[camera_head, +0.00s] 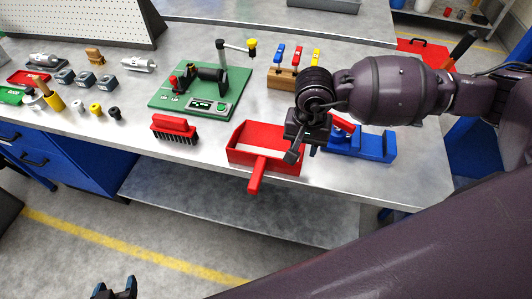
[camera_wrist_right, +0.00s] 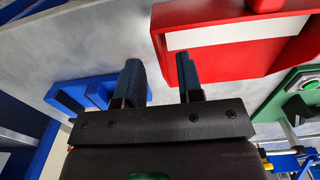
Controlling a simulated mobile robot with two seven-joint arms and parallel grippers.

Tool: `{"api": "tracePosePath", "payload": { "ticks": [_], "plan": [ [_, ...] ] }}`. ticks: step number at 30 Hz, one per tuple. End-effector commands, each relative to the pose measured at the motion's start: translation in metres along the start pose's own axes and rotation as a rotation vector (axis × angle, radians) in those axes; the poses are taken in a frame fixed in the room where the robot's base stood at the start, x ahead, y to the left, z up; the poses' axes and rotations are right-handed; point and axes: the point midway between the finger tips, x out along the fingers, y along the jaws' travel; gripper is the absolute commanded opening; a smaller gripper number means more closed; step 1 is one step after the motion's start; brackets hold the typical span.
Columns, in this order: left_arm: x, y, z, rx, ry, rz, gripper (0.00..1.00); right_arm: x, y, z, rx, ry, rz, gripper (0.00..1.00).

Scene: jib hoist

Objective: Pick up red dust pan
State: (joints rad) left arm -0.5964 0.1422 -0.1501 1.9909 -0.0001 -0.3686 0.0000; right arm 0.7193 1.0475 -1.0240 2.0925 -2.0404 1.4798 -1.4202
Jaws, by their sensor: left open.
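The red dust pan (camera_head: 245,157) lies near the front edge of the table, its handle pointing toward the front. In the right wrist view the pan (camera_wrist_right: 228,64) fills the upper right, with a pale strip across it. My right gripper (camera_head: 302,152) is at the pan's right side, fingers apart and nothing held. In the right wrist view its fingers (camera_wrist_right: 160,78) appear on either side of the pan's side wall; I cannot tell whether they touch it. My left gripper (camera_head: 115,288) is open and empty at the bottom left, low and away from the table.
A red brush (camera_head: 174,125) lies left of the pan. A green board with a device (camera_head: 205,90) is behind it. A blue fixture (camera_head: 372,145) stands right of my right gripper. A wooden block with colored tools (camera_head: 288,75) is behind. Small parts cover the table's left.

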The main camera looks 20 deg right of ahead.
Motion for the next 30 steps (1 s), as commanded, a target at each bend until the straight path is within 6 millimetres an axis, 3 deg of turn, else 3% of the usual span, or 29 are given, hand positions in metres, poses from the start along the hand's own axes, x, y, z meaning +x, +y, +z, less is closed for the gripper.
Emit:
{"api": "tracePosePath", "payload": {
  "ticks": [12,22,30],
  "plan": [
    [-0.002,0.000,-0.004,0.000,0.003,-0.001,0.63,0.046,0.002,-0.001,0.003,-0.003,0.000,0.34],
    [-0.005,-0.001,0.001,-0.002,-0.007,-0.002,0.63,0.053,0.001,-0.002,0.001,-0.001,-0.001,0.34],
    [-0.004,-0.001,0.001,-0.001,-0.007,-0.002,0.63,0.053,0.001,-0.002,0.002,-0.001,-0.001,0.00]
  ]
}}
